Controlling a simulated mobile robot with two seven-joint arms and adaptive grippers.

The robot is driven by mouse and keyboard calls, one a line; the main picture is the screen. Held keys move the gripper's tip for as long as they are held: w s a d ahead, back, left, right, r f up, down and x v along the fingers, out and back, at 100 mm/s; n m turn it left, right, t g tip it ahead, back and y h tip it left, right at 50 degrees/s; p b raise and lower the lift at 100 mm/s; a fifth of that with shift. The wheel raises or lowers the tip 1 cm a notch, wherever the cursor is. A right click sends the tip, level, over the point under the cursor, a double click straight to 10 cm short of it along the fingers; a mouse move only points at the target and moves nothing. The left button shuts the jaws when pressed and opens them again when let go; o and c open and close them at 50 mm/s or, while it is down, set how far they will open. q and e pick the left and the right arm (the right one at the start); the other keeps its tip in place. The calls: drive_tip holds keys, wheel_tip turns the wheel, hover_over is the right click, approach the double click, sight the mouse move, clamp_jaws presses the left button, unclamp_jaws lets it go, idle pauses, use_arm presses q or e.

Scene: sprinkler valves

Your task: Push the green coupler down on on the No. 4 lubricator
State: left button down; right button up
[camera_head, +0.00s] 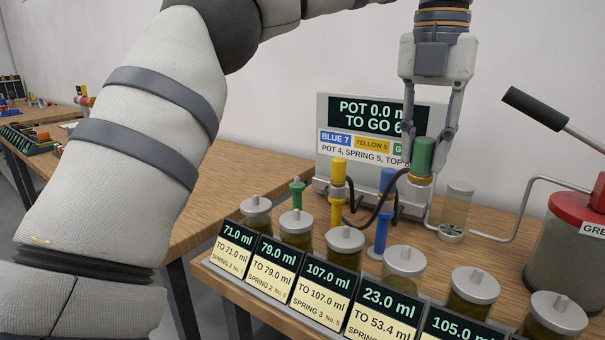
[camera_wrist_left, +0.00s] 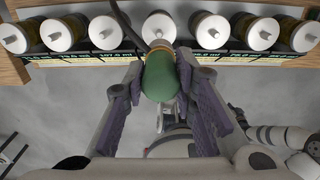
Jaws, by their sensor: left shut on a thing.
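My left gripper (camera_head: 430,165) is shut on the green coupler (camera_head: 422,156), which has an orange-brown lower end and a dark hose. In the left wrist view, the green coupler (camera_wrist_left: 160,76) sits between the fingers. The coupler is held upright in the air, above and behind the row of lubricators. The lubricator behind the 23.0 ml display (camera_head: 404,262) has a pale cap with a small knob; its number is cut off by the frame. The coupler is apart from this cap in the head view. My right gripper cannot be made out.
A yellow coupler (camera_head: 338,172) and a blue coupler (camera_head: 387,182) stand behind the row, with a small green fitting (camera_head: 297,190). A display board (camera_head: 372,115) stands at the back. A red-topped grease drum (camera_head: 570,240) with a lever is at right. Other lubricators stand close on both sides.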

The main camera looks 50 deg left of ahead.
sight(418, 181)
use_arm(q)
drive_tip(key=shift+a, duration=0.15)
drive_tip(key=shift+f, duration=0.25)
wheel_tip(418, 181, down, 7)
drive_tip(key=shift+f, duration=0.1)
idle(0.3)
drive_tip(key=shift+f, duration=1.3)
drive_tip(key=c, duration=1.2)
unclamp_jaws()
wheel_tip(418, 181, up, 5)
